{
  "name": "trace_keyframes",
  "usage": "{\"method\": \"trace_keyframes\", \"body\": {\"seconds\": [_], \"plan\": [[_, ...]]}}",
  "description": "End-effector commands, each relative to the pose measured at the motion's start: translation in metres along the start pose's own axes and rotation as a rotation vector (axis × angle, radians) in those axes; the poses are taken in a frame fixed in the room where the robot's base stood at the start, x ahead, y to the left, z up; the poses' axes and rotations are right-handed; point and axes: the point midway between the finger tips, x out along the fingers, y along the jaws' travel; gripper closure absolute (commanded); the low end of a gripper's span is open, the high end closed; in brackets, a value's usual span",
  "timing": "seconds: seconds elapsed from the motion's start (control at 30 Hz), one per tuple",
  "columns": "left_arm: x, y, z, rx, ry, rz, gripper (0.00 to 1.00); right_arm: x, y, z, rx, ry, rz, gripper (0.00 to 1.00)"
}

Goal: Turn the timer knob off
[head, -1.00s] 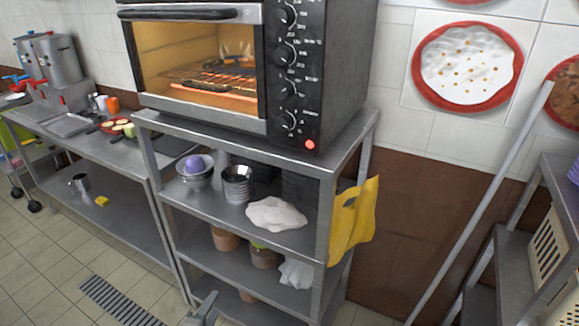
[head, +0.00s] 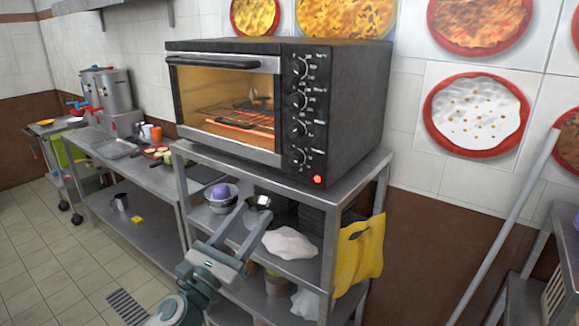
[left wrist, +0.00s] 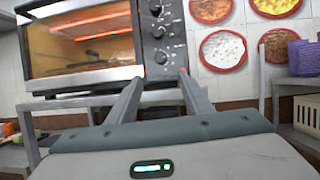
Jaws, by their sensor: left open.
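The black toaster oven (head: 224,107) stands on top of the metal shelf unit, its inside glowing orange. Several round knobs run down its right front panel; the lowest knob (head: 301,157) sits just above a lit red lamp (head: 318,180). Which knob is the timer I cannot read. My left gripper (head: 250,208) is open and empty, below and in front of the oven, apart from the knobs. In the left wrist view its fingers (left wrist: 160,86) point up at the panel, with a lower knob (left wrist: 160,57) above the gap between them. My right gripper is out of view.
Below the oven, the shelf unit (head: 340,185) holds a bowl with a purple thing (head: 221,191), a white cloth (head: 289,243) and a yellow bag-like item (head: 359,256) hanging at its right. A long grey pole (head: 505,225) leans at the right. Space before the oven panel is clear.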

Motion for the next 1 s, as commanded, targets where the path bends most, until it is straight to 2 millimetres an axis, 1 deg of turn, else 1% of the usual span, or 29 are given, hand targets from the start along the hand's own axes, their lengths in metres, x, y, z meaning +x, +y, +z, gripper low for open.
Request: {"method": "trace_keyframes", "body": {"seconds": [0.1,0.2,0.27,0.43,0.57,0.8,1.0], "plan": [[0.001,0.000,0.000,-0.002,0.000,0.000,0.54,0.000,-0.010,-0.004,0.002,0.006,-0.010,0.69],[0.004,0.000,0.001,-0.003,0.000,0.001,0.54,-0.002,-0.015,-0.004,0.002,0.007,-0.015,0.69],[0.008,0.000,0.001,-0.003,-0.001,0.001,0.54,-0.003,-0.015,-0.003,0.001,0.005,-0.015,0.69],[0.025,0.000,0.002,-0.003,0.000,0.002,0.54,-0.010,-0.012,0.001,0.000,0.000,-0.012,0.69],[0.045,0.000,0.002,-0.004,0.000,0.002,0.54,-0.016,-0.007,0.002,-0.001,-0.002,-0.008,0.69],[0.088,0.000,0.003,-0.004,0.000,0.001,0.54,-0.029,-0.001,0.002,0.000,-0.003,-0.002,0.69],[0.125,0.000,0.002,-0.005,0.000,0.002,0.54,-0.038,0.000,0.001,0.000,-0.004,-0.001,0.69]]}}
